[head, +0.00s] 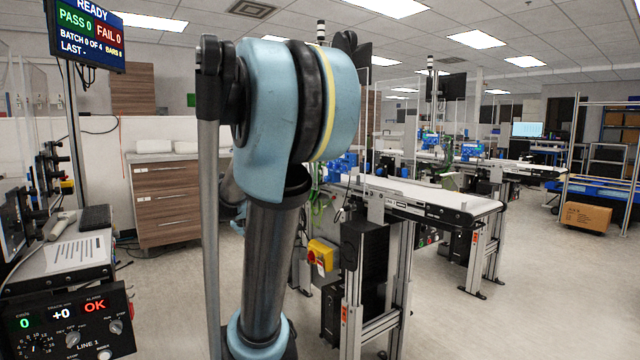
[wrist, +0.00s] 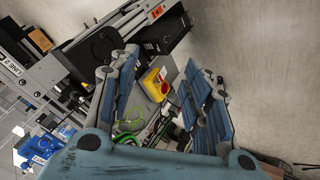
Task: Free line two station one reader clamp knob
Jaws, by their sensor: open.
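My gripper (wrist: 161,62) shows in the wrist view, open, with nothing between its two blue-grey fingers. Beyond the fingers is a conveyor stand whose side label reads LINE 2 (wrist: 12,68). Blue units (wrist: 50,146) sit at lower left of the wrist view; a blue unit (head: 341,165) also shows beside my arm in the head view. I cannot make out the reader clamp knob in either view. My arm covers part of the near conveyor in the head view, and my gripper is not visible there.
A yellow box with a red button (wrist: 155,85) lies beyond my fingers; it also shows in the head view (head: 321,255). The near conveyor (head: 440,197) stands right of my arm. A LINE 1 panel (head: 70,322) is at left. Floor (head: 540,290) at right is clear.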

